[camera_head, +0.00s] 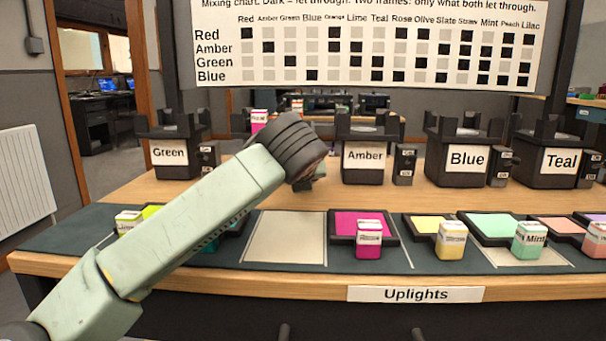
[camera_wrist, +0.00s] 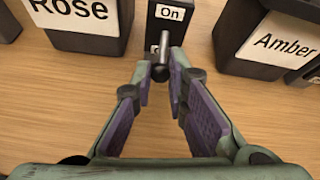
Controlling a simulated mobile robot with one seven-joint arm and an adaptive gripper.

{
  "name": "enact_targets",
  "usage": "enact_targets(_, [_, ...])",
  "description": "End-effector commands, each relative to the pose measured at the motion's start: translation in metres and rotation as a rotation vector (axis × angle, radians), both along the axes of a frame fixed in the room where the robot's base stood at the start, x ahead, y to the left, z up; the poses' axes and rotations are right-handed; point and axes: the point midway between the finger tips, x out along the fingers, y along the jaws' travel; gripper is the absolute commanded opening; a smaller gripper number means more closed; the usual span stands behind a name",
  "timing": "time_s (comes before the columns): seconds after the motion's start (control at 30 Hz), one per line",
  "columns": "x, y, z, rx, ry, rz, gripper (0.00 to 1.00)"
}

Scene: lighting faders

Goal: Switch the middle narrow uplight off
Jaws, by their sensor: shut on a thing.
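In the wrist view my gripper (camera_wrist: 161,76) is shut on the lever (camera_wrist: 163,60) of a switch box (camera_wrist: 170,14). The box stands between the uplight labelled Rose (camera_wrist: 85,38) and the uplight labelled Amber (camera_wrist: 262,50), just right of Rose. In the head view my arm hides Rose, its switch and most of my gripper. Amber (camera_head: 362,176) shows there beside my wrist, with its own switch box (camera_head: 404,164) on its right.
Uplights Green (camera_head: 170,172), Blue (camera_head: 465,175) and Teal (camera_head: 555,174) stand in the same row. In front, a dark mat (camera_head: 300,258) holds coloured gel frames and small labelled blocks. A mixing chart (camera_head: 365,45) hangs above. Bare wood shows in front of the lamps.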

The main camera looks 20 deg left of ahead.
Motion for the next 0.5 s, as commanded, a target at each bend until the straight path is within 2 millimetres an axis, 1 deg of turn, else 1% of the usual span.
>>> enact_targets(0.03, [0.0006,-0.0019,0.0003,0.0,-0.002,-0.005,0.16])
enact_targets(0.3, [0.0004,-0.0009,0.0002,0.0,-0.001,-0.002,0.34])
enact_targets(0.5, [0.0003,-0.0003,0.0001,0.0,0.0,-0.001,0.35])
